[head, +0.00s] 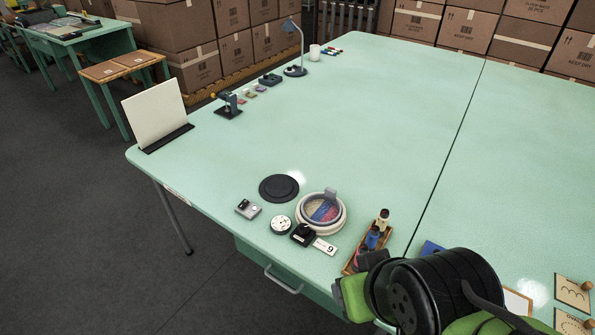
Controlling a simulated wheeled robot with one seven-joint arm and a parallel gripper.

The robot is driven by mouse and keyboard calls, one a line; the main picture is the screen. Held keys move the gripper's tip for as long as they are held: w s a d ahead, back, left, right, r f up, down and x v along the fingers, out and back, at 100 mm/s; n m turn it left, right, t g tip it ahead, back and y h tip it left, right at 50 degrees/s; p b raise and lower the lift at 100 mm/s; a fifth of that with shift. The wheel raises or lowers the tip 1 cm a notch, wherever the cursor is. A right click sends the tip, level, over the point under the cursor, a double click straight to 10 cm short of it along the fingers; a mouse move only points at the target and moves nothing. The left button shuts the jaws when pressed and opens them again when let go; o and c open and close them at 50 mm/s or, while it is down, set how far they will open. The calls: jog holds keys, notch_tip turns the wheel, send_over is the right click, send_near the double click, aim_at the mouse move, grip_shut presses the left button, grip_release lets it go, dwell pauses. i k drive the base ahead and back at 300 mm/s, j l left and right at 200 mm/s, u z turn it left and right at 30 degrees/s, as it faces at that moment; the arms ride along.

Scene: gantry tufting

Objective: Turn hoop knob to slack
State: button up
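A round hoop (300,213) with a pale rim sits near the front edge of the green table, with blue and pinkish material inside it. A small grey piece (330,194) stands up at its far rim. A black block (303,235) with a knob-like top is close by the hoop's near left side; I cannot tell whether they are joined. Which part is the hoop knob, and how it is set, is too small to tell. My black and green arm fills the lower right, apart from the hoop. My gripper cannot be made out.
A black disc (279,188), a grey box (248,208), a white round dial (281,225) and a numbered card (324,246) surround the hoop. A wooden rack (354,263) of spools stands between hoop and arm. The table's middle (350,120) is clear.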

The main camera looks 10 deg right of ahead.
aim_at(304, 229)
jog(key=i+j+u, duration=0.1)
jog(key=u, duration=0.3)
jog(key=i+j+u, duration=0.15)
jog(key=u, duration=0.25)
jog(key=i+u, duration=0.15)
jog(key=u, duration=0.25)
